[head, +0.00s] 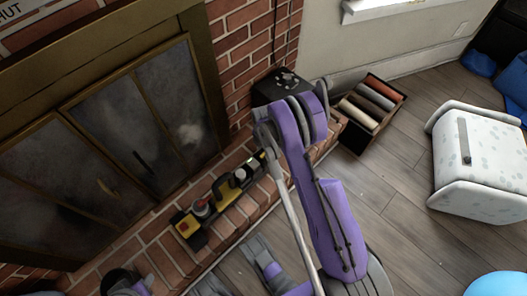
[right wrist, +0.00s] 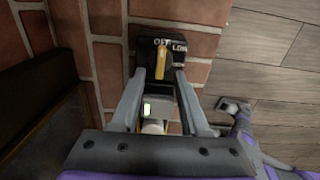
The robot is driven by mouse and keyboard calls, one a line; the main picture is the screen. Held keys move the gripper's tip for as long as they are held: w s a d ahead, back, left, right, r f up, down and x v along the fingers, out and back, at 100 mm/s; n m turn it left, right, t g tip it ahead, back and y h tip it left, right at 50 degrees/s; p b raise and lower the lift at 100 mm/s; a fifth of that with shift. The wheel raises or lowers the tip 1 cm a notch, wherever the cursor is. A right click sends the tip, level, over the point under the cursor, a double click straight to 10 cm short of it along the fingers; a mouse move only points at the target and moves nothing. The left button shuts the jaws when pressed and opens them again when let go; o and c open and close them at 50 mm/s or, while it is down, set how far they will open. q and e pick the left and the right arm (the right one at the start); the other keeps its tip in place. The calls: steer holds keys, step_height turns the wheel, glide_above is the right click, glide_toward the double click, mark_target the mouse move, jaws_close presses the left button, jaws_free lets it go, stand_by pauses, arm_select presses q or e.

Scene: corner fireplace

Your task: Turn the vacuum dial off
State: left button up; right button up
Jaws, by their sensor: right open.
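The vacuum unit (head: 222,190) is a long black and yellow device lying on the brick hearth in the head view. In the right wrist view its black dial panel (right wrist: 176,47) carries the words OFF and LOW and a yellow dial (right wrist: 160,64). The dial's pointer stands below the OFF lettering. My right gripper (right wrist: 160,78) is open, with one finger on each side of the dial; contact cannot be told. In the head view the right gripper (head: 264,150) is partly hidden near the unit's far end. Grey and purple parts of mine show at the bottom; the left gripper's jaws are not clear.
A glass-doored fireplace (head: 120,120) stands at the left. A black box (head: 270,92) sits by the brick column. A wooden crate (head: 352,137) with rolls and a white patterned stool (head: 485,150) stand on the floor. Open wood floor (head: 400,200) lies between.

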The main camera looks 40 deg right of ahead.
mark_target(263, 154)
step_height(263, 154, up, 8)
steer(key=p, duration=0.1)
steer(key=shift+p, duration=0.4)
